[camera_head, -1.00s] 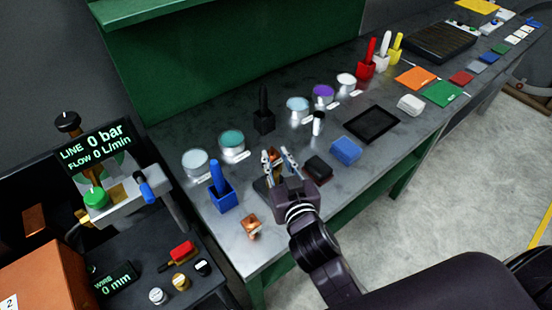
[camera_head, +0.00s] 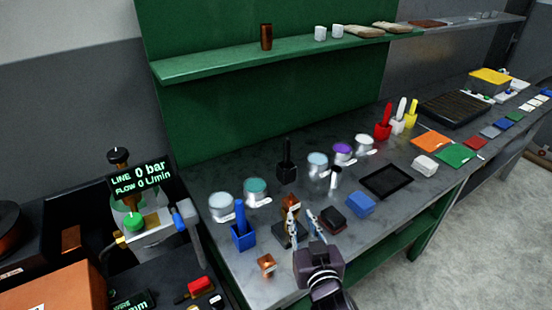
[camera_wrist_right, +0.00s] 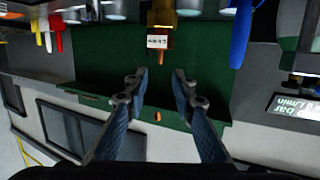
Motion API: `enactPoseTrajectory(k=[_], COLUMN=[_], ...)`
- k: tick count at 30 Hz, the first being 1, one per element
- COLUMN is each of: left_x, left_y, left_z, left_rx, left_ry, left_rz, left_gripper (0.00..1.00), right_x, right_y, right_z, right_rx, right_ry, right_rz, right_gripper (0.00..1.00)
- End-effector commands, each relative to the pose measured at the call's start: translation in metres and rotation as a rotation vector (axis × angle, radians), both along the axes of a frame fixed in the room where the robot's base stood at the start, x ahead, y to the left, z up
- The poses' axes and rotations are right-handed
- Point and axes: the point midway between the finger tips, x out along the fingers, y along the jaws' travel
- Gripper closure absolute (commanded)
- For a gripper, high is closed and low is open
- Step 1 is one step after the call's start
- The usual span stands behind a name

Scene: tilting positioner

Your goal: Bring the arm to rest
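My right gripper (camera_head: 301,217) is over the near part of the bench, its two fingers apart and nothing between them. In the right wrist view the gripper (camera_wrist_right: 162,80) also shows open and empty, with the green back panel behind the gap. Just beyond the fingertips in the head view is an upright copper piece (camera_head: 290,206) on a dark block. In the wrist view a brass and copper part (camera_wrist_right: 158,40) shows beyond the fingers, apart from them. My left gripper is not in view.
A green shelf (camera_head: 280,54) runs above the bench. The gauge unit (camera_head: 148,227) stands left.

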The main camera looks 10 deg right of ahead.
Motion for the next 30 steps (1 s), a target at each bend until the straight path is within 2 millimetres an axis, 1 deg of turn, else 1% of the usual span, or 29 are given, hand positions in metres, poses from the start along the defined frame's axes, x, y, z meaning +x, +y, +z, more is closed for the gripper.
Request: enactPoseTrajectory(k=[2, 4, 5, 8, 9, 11, 12, 14, 15, 17, 18, 24, 26, 27, 28, 30], left_x=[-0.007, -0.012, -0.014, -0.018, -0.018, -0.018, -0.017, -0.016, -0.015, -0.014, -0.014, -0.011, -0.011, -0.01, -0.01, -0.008], left_y=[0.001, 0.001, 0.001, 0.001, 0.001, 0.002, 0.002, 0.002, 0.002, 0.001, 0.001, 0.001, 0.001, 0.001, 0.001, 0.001], left_z=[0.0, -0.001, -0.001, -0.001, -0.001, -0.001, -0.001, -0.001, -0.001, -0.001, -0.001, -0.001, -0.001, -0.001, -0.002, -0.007], left_rx=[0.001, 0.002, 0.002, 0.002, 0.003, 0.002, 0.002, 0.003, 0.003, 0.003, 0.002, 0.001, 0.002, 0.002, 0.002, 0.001], left_ry=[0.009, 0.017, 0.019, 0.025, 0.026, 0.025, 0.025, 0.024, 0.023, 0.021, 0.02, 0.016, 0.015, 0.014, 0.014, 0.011], left_rz=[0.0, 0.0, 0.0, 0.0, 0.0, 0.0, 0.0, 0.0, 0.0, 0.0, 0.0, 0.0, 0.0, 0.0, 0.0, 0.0], left_gripper=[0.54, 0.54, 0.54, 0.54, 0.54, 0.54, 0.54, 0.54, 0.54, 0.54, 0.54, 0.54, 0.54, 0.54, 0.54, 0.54], right_x=[-0.001, -0.005, -0.008, -0.029, -0.042, -0.067, -0.085, -0.111, -0.128, -0.15, -0.165, -0.231, -0.25, -0.263, -0.268, -0.26], right_y=[-0.001, -0.005, -0.009, -0.025, -0.033, -0.043, -0.047, -0.052, -0.053, -0.054, -0.054, -0.051, -0.05, -0.048, -0.048, -0.047], right_z=[-0.001, -0.006, -0.011, -0.035, -0.048, -0.068, -0.081, -0.097, -0.105, -0.115, -0.121, -0.135, -0.137, -0.137, -0.143, -0.167], right_rx=[0.0, -0.002, -0.006, -0.015, -0.021, -0.031, -0.036, -0.047, -0.053, -0.062, -0.068, -0.093, -0.1, -0.105, -0.109, -0.108], right_ry=[0.004, 0.029, 0.05, 0.167, 0.236, 0.352, 0.431, 0.538, 0.603, 0.686, 0.739, 0.955, 1.012, 1.049, 1.069, 1.072], right_rz=[-0.002, -0.011, -0.018, -0.048, -0.059, -0.067, -0.064, -0.051, -0.038, -0.018, -0.001, 0.096, 0.129, 0.154, 0.165, 0.161], right_gripper=[0.76, 0.76, 0.76, 0.76, 0.76, 0.76, 0.76, 0.76, 0.76, 0.76, 0.76, 0.76, 0.76, 0.76, 0.76, 0.76])
